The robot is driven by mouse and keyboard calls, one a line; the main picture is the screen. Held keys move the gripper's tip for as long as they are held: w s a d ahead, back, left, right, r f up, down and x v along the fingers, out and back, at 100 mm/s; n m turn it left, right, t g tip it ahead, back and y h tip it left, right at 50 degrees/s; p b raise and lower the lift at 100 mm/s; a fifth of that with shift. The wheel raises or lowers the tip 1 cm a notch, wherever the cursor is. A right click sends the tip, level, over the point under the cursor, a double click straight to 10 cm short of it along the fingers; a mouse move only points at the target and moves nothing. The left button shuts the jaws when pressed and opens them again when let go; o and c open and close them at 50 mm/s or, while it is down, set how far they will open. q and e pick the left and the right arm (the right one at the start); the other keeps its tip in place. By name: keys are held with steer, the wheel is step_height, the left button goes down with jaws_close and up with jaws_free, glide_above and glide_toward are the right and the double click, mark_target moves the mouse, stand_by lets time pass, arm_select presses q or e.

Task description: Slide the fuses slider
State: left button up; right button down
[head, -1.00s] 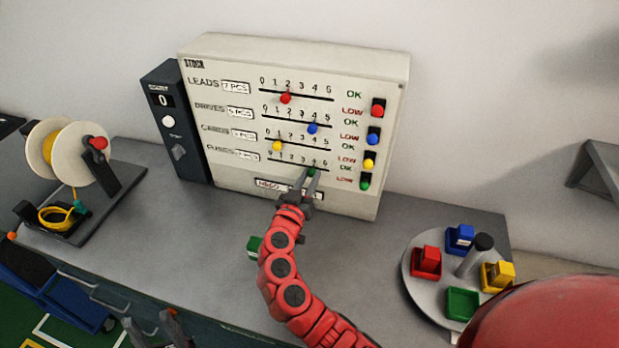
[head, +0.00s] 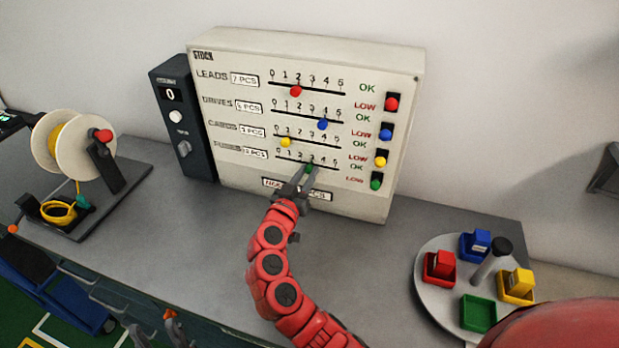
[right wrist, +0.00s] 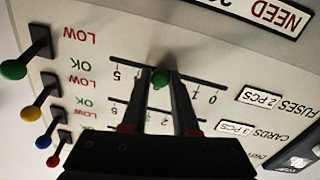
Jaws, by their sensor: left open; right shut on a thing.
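The fuses slider is the lowest row on the white stock panel (head: 235,170). Its green knob (head: 309,168) sits around the 3 mark of its scale. My right gripper (head: 303,176) is shut on this knob. In the right wrist view, the green knob (right wrist: 160,78) shows between the tips of my right gripper (right wrist: 161,86), on its dark slot. My left gripper (head: 152,326) is open and empty at the bottom edge of the head view, far from the panel.
Red (head: 296,91), blue (head: 322,125) and yellow (head: 286,142) slider knobs sit above. Coloured switches (head: 377,182) line the panel's right side. A dark counter box (head: 178,115) stands left, a cable spool (head: 75,147) further left. A round tray (head: 435,300) with coloured bins stands right.

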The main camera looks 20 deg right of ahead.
steer(key=c, duration=0.7)
jaws_free()
steer(key=shift+s+a+f+b, duration=0.1)
steer(key=shift+s+a+b, duration=0.2)
steer(key=shift+s+a, duration=0.1)
steer(key=shift+b+v, duration=2.75)
steer(key=shift+v, duration=5.45)
